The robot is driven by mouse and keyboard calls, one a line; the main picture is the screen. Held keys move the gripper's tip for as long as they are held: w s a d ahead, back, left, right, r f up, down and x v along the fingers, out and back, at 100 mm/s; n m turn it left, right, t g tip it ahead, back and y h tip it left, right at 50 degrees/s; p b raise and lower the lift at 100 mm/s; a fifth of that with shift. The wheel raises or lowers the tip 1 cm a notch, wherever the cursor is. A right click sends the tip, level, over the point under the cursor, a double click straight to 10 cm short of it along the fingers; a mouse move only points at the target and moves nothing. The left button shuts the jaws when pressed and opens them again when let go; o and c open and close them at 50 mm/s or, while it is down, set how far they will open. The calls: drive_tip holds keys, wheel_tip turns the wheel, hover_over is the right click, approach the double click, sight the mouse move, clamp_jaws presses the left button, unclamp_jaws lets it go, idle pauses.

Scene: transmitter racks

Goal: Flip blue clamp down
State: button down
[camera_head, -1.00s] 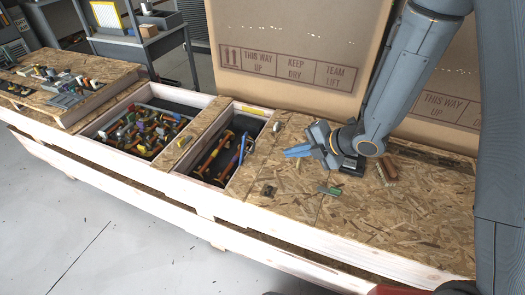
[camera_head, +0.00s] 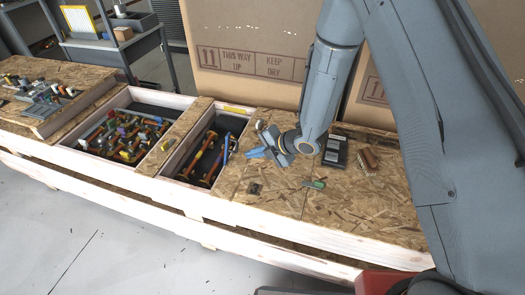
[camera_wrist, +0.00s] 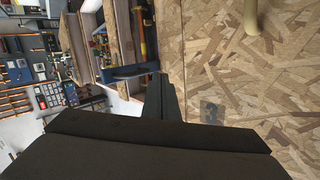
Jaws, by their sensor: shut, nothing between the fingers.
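The blue clamp (camera_head: 226,149) stands in the narrow dark bin (camera_head: 176,183), close to its right wall. It leans beside orange-handled clamps (camera_head: 210,153). In the wrist view a dark blue bar (camera_wrist: 128,72) lies just past my gripper at the bin edge; it looks like part of the blue clamp. My gripper (camera_head: 253,153), with blue fingers, is shut and empty. It is over the particle board, just right of the bin, pointing left toward the clamp and apart from it in the head view. In the wrist view its dark body hides the lower part.
A wider bin (camera_head: 70,144) full of mixed tools lies left. On the board (camera_head: 270,205) are a green piece (camera_head: 313,184), a dark labelled box (camera_head: 335,152), a brown item (camera_head: 369,158) and a beige item (camera_head: 258,125). Large cartons (camera_head: 260,30) stand behind.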

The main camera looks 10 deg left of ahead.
drive_tip(key=shift+w+a+r+p, duration=0.2)
drive_tip(key=shift+w+a, duration=0.1)
drive_tip(key=shift+a, duration=0.35)
drive_tip(key=shift+w+a+r+p, duration=0.15)
drive_tip(key=shift+w+a+r, duration=0.1)
drive_tip(key=shift+a, duration=0.35)
drive_tip(key=shift+a, duration=0.1)
